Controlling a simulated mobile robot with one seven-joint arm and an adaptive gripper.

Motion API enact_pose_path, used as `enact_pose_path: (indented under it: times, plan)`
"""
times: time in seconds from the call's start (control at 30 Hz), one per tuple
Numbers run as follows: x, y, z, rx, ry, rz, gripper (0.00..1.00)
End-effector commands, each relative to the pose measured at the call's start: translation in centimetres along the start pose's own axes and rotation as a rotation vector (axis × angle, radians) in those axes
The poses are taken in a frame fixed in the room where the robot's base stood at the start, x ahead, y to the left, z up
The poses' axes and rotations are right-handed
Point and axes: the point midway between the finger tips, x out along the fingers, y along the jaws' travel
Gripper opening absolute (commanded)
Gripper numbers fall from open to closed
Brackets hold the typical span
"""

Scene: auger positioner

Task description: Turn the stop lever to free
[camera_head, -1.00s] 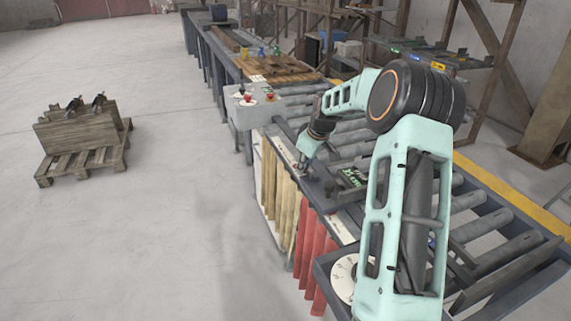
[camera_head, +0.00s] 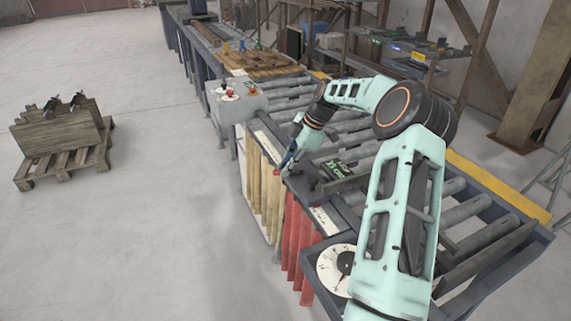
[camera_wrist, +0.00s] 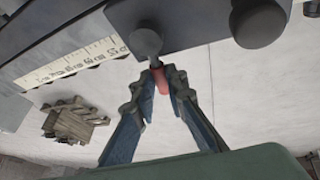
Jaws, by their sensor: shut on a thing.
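The stop lever has a red handle (camera_wrist: 161,82) that shows between the fingers in the wrist view. It joins a grey round knob and stem (camera_wrist: 147,44) under a dark grey block (camera_wrist: 195,22). My gripper (camera_wrist: 160,76) is shut on the red handle, with a blue finger on each side. In the head view my gripper (camera_head: 287,166) is at the front edge of the roller table, above the cream and red strips.
A pale ruler scale (camera_wrist: 78,62) runs along the edge beside the block. A control box with red buttons (camera_head: 236,98) stands further along the table. A round white dial (camera_head: 338,268) is at the near end. A pallet with wooden blocks (camera_head: 62,160) stands on open floor at left.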

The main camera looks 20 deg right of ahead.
Motion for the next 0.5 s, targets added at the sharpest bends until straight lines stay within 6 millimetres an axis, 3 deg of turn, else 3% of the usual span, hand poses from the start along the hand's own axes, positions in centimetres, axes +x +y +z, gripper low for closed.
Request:
enact_pose_path:
  times: [0.5]
  plan:
    - [-0.2, -0.75, 0.05, -0.166, 0.035, -0.069, 0.0]
